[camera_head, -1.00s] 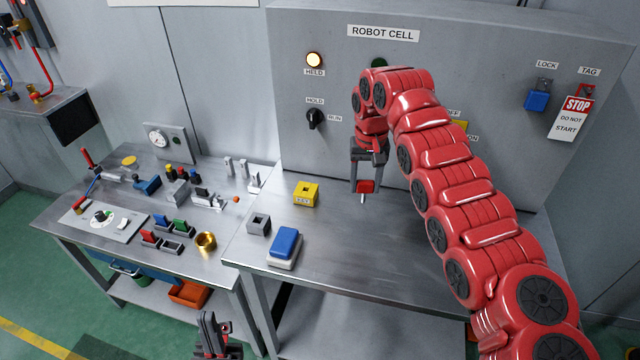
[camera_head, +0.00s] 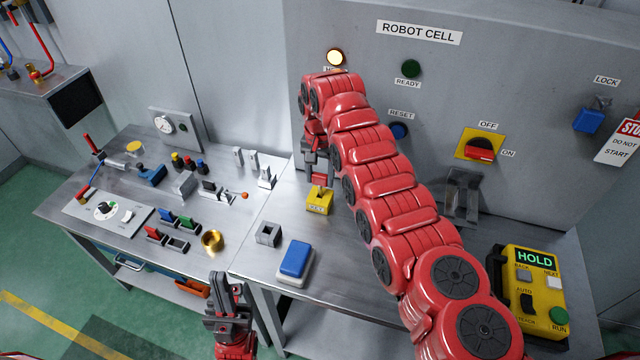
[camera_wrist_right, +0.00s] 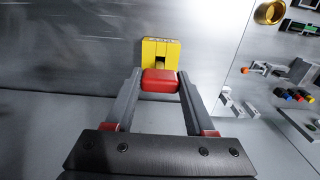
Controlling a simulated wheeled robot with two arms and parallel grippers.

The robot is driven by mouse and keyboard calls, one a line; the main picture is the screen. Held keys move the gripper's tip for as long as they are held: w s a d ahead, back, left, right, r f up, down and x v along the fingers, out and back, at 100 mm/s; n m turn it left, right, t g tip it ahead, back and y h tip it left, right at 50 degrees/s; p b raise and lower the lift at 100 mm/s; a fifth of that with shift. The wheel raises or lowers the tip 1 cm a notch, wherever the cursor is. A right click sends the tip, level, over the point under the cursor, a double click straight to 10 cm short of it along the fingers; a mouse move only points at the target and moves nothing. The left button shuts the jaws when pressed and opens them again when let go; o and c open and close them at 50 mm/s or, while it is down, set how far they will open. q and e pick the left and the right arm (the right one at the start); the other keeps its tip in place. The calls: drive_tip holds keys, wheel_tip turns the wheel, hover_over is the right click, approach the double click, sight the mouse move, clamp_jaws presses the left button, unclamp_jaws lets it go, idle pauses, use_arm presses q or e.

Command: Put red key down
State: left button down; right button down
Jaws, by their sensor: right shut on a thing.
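My right gripper (camera_head: 318,176) is shut on the red key (camera_wrist_right: 160,81), whose red head sits between both fingers in the right wrist view. The gripper points down right above the yellow key block (camera_head: 319,204) on the right-hand table. In the right wrist view the yellow block (camera_wrist_right: 160,48) and its dark slot lie just beyond the key's head. I cannot tell whether the key's tip is in the slot. My left gripper (camera_head: 226,285) hangs low in front of the tables, away from the block; its jaw opening is unclear.
A small grey socket block (camera_head: 268,234) and a blue-topped block (camera_head: 295,261) stand in front of the yellow block. The control cabinet (camera_head: 450,80) rises behind. A yellow HOLD pendant (camera_head: 534,290) is at right. The left table (camera_head: 150,260) carries several small parts.

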sight(320, 184)
wheel_tip(320, 184, down, 4)
drive_tip(key=shift+r+p, duration=0.1)
drive_tip(key=shift+p, duration=0.6)
drive_tip(key=shift+f, duration=0.3)
drive_tip(key=shift+c, duration=1.3)
unclamp_jaws()
drive_tip(key=shift+r, duration=0.1)
